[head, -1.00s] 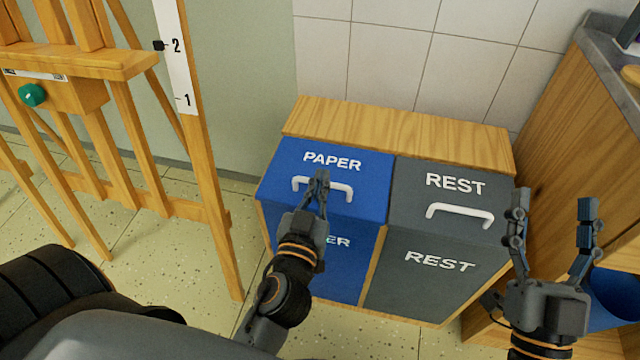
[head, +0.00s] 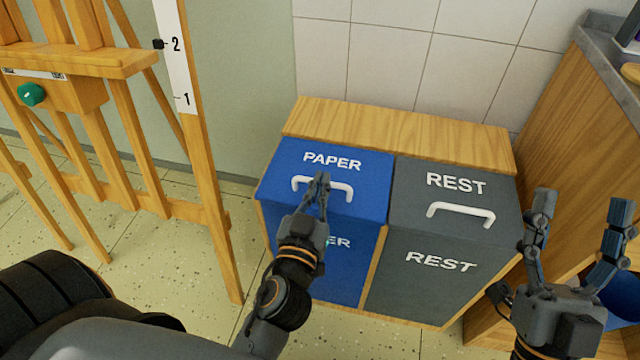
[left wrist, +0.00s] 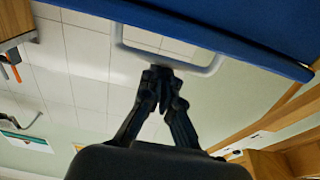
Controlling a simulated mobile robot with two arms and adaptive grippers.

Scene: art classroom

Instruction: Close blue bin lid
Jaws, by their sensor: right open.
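The blue bin lid (head: 290,160), marked PAPER, lies in about the same slope as the grey lid beside it; no gap under it shows in the head view. Its white handle (head: 340,187) is on the front half. My left gripper (head: 322,178) is at the middle of the handle, its fingertips together and overlapping the bar. In the left wrist view the fingertips (left wrist: 162,75) meet at the handle bar (left wrist: 200,68), under the blue lid edge (left wrist: 250,40). The fingers do not appear to wrap the bar. My right gripper (head: 580,205) is open and empty, right of the bins.
The grey REST bin lid (head: 410,190) is down, next to the blue one. A wooden ledge (head: 400,130) runs behind both lids. An easel (head: 205,180) stands to the left. A wooden cabinet (head: 560,130) stands to the right, close to my right gripper.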

